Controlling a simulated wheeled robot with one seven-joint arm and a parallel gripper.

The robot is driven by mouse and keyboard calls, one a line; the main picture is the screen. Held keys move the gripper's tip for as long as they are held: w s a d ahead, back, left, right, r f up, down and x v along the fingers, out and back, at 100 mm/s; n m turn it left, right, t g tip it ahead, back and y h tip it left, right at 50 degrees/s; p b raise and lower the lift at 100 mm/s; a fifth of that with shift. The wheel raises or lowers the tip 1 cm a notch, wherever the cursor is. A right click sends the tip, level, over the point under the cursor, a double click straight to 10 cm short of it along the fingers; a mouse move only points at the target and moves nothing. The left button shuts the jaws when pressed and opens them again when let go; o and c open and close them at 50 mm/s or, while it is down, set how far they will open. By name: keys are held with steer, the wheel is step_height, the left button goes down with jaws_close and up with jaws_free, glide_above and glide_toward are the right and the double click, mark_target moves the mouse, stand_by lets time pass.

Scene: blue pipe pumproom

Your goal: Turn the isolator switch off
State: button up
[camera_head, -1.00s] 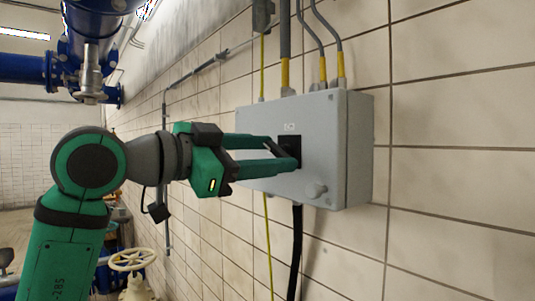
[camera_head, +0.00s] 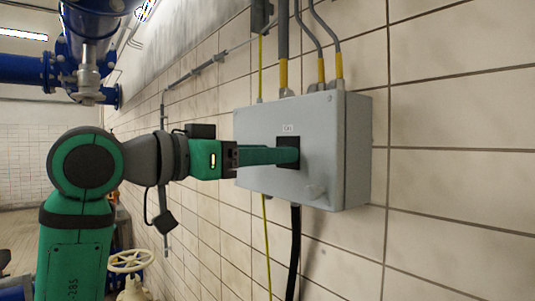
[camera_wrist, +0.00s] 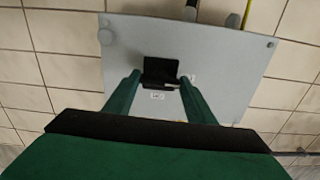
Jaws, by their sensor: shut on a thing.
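The isolator switch is a black square plate with a handle, on the front of a grey wall box (camera_head: 265,120). Its black plate (camera_head: 288,141) shows just above my gripper's fingertips in the head view. My gripper (camera_head: 296,156) reaches from the left, its fingers lined up one behind the other. In the wrist view, the black switch (camera_wrist: 161,68) lies between the two green fingers of my gripper (camera_wrist: 160,79), one on each side. The jaws are shut on the switch handle. The fingers hide most of the handle in the head view.
A round grey knob (camera_head: 316,191) sits low on the box front. Cables with yellow sleeves (camera_head: 284,75) enter the box from above; a black cable (camera_head: 295,250) and a yellow-green wire (camera_head: 268,240) run below. A cream handwheel (camera_head: 131,261) stands lower left.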

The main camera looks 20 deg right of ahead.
steer(key=shift+a+r, duration=0.1)
steer(key=shift+r, duration=0.05)
steer(key=o, duration=1)
steer(key=shift+o, duration=0.2)
steer(key=shift+a, duration=0.1)
steer(key=v, duration=1)
steer(key=shift+a, duration=0.4)
steer(key=shift+d, duration=0.1)
steer(key=shift+s, duration=0.15)
